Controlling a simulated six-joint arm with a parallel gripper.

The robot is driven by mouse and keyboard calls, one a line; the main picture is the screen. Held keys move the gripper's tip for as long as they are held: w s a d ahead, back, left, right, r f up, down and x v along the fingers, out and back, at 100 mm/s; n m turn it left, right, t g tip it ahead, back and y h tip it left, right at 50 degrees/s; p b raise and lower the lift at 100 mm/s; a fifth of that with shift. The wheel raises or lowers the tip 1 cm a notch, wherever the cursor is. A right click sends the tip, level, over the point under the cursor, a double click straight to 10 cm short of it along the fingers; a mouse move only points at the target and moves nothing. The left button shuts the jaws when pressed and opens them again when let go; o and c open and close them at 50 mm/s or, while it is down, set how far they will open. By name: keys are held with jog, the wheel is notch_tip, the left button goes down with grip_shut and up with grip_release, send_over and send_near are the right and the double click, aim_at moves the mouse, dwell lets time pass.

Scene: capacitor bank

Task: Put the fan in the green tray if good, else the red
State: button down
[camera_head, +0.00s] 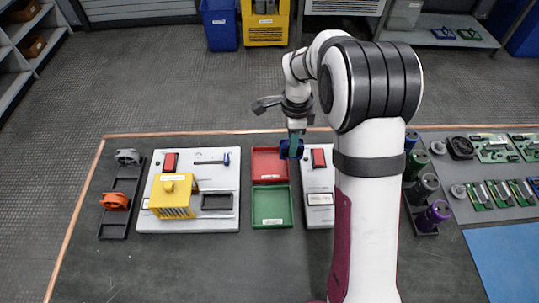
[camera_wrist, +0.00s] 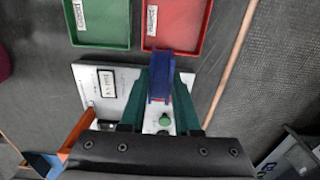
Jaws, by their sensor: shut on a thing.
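My gripper (camera_head: 293,140) is shut on a blue part, seemingly the fan (camera_head: 290,150), held in the air near the back edge of the red tray and the right white panel. In the wrist view the blue fan (camera_wrist: 160,82) is seen edge-on between the teal fingers of my gripper (camera_wrist: 160,95). The red tray (camera_head: 271,151) and the green tray (camera_head: 288,206) show no contents. In the wrist view the red tray (camera_wrist: 178,25) is at top right of centre and the green tray (camera_wrist: 100,25) left of it.
A white panel (camera_head: 309,215) with a red display and a small meter stands right of the trays, partly behind my arm. Another white panel (camera_head: 225,178) with a yellow cage (camera_head: 175,200) stands left. A dark rack (camera_head: 114,231) holds grey and orange parts. Cylinders and circuit boards lie right.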

jog(key=a+f, duration=0.1)
jog(key=w+a+f, duration=0.1)
jog(key=a, duration=0.1)
jog(key=w+a+f, duration=0.1)
jog(key=a, duration=0.1)
jog(key=shift+a+f, duration=0.1)
jog(key=shift+f, duration=0.1)
notch_tip(320, 180, down, 4)
jog(key=shift+a, duration=0.15)
jog(key=shift+f, duration=0.15)
jog(key=c, duration=0.6)
grip_release()
